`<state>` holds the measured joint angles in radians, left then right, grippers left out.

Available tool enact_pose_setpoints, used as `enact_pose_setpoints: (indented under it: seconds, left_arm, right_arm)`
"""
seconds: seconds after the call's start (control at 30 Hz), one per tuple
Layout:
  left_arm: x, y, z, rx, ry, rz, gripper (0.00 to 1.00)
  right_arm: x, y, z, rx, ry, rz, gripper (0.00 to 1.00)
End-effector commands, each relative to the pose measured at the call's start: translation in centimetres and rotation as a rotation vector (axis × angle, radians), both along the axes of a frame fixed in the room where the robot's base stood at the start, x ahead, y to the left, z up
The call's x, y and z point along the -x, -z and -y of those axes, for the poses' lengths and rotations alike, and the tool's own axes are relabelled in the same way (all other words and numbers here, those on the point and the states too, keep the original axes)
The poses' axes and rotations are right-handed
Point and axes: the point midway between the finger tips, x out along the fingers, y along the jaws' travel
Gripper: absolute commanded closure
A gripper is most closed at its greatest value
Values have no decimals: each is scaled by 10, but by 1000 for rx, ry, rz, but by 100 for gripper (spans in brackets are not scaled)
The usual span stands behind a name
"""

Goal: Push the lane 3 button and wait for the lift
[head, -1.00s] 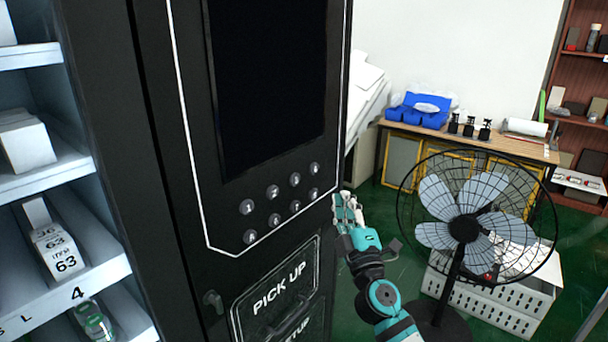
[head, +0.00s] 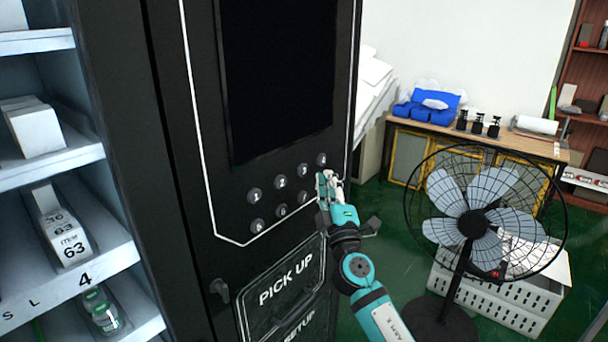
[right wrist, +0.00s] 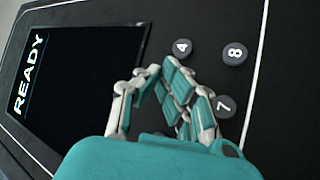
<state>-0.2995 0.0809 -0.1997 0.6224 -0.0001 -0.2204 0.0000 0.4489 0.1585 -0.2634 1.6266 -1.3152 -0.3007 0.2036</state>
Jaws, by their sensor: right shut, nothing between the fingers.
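The lane 3 button (head: 303,170) is a round grey knob in the upper row of the black machine's keypad, between button 2 (head: 279,182) and button 4 (head: 320,160). My right gripper (head: 327,178) is shut and empty, in front of the keypad's right end, just right of button 3. In the right wrist view its fingers (right wrist: 160,70) show with button 4 (right wrist: 183,47), button 8 (right wrist: 234,53) and button 7 (right wrist: 224,106) around them. Button 3 is mostly hidden behind the fingers there. Contact with the panel cannot be told. The screen (right wrist: 75,70) reads READY. No lift is visible. My left gripper is not in view.
A pick-up door (head: 285,285) is below the keypad. Shelves with white boxes (head: 65,235) are at the left. A caged fan (head: 475,222) stands right of my right arm, before a white crate (head: 500,285). A table (head: 480,138) is behind.

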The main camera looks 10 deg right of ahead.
Motion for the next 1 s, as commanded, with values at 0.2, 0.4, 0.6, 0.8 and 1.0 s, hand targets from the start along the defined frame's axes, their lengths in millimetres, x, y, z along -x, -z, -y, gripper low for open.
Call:
enact_pose_setpoints:
  seconds: [0.2, 0.4, 0.6, 0.8, 1.0]
  left_arm:
    - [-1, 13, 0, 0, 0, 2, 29]
    - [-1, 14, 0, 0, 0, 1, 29]
    - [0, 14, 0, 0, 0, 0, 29]
    - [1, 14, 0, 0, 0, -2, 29]
    - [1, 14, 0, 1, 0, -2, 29]
  right_arm:
    - [-15, 2, -12, -2, -1, 1, 100]
    - [-18, 0, -14, -1, 0, 0, 100]
    - [-18, 0, -14, -1, 0, 0, 100]
    - [-18, 0, -14, -1, 0, 0, 100]
    - [-18, 0, -14, -1, 0, 0, 100]
